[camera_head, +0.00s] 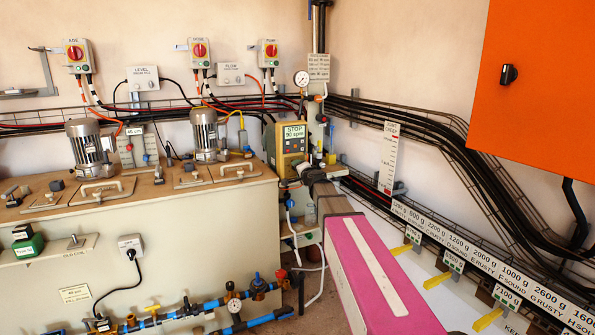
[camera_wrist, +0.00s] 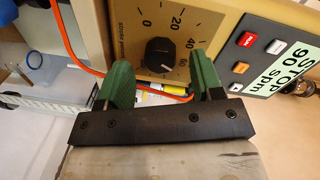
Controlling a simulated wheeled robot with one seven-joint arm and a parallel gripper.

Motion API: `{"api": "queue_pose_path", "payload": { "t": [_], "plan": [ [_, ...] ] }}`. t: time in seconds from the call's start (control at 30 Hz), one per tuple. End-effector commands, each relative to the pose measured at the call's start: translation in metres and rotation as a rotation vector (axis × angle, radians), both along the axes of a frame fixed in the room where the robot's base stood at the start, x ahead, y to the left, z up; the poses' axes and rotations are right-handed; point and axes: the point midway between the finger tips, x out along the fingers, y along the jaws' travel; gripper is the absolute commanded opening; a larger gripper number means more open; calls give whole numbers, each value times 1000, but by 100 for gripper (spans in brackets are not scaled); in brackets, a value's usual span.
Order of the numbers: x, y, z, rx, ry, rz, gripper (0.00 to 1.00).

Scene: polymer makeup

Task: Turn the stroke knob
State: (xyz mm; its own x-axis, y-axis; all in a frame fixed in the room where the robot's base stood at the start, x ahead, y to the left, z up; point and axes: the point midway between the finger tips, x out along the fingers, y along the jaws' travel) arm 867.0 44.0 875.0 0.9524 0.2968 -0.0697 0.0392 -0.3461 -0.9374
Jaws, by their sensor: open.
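The stroke knob (camera_wrist: 160,51) is a round black dial with a white pointer mark in the wrist view. It sits on a tan control box (camera_wrist: 222,22) beside a printed scale with 0, 20, 40 and 60. My gripper (camera_wrist: 162,60) is open, its two green fingers on either side of the knob in the picture. Nothing is held between them, and I cannot tell whether they touch the knob. In the head view the control box (camera_head: 272,147) stands at the middle back, with my gripper (camera_head: 303,167) close in front of it. The knob cannot be made out there.
A green STOP 90 spm sign (camera_wrist: 286,57) and red button (camera_wrist: 247,39) lie right of the knob. An orange cable (camera_wrist: 68,38) passes behind the fingers. Motors (camera_head: 88,143), valves and pipes crowd the left bench (camera_head: 150,220). An orange cabinet (camera_head: 535,90) hangs on the right.

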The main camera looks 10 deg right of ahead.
Motion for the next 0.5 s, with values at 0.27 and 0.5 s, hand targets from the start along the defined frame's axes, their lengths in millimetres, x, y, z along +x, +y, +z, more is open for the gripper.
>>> {"api": "queue_pose_path", "payload": {
  "t": [0.27,0.5],
  "plan": [
    [-52,-15,4,0,1,-1,60],
    [-85,-25,6,-1,0,0,60]
  ]
}}
